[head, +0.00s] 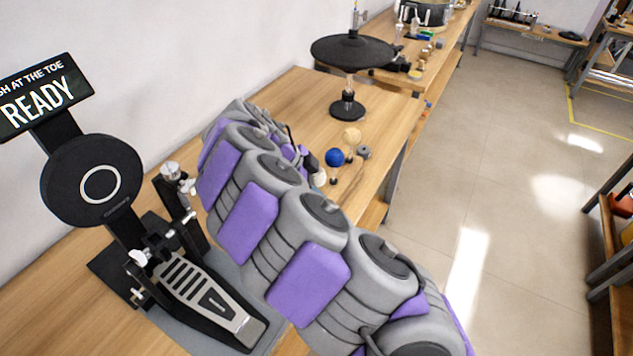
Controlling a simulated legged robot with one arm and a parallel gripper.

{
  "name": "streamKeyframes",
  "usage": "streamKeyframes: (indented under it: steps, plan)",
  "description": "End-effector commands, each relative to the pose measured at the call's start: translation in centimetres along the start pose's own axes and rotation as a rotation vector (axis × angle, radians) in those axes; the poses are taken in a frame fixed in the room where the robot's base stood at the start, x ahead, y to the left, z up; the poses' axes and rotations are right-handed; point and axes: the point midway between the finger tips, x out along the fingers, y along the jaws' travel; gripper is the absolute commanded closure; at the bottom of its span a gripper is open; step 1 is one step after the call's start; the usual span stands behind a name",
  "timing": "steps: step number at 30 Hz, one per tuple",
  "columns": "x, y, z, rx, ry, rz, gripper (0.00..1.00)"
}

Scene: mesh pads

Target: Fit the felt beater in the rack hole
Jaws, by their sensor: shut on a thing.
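My arm reaches across the middle of the head view. My gripper (305,157) is at its far end, mostly hidden behind the arm links. It is shut on a small pale thing (320,177), which seems to be the felt beater; only part of it shows. Just right of it stand a blue ball-headed beater (335,157), a cream ball-headed beater (352,137) and a small grey cylindrical head (363,152), on short stems near the table's right edge. The rack and its hole cannot be made out behind my arm.
A bass drum pedal (207,300) with a round black pad (95,181) and a READY sign (40,97) stands at left. A black cymbal pad (352,50) stands on the wooden table (290,95) beyond the beaters. The floor (480,180) at right is open.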

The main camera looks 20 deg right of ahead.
Motion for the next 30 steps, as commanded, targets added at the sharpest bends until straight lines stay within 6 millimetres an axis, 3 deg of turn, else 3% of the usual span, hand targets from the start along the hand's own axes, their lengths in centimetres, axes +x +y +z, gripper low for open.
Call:
streamKeyframes:
  steps: [27, 28, 30]
  plan:
    - [1.6, 0.3, 1.1, 0.0, -0.001, -0.003, 1.0]
    - [1.6, 0.3, 1.1, 0.0, -0.001, -0.003, 0.39]
    - [1.6, 0.3, 1.1, 0.0, -0.001, -0.003, 0.33]
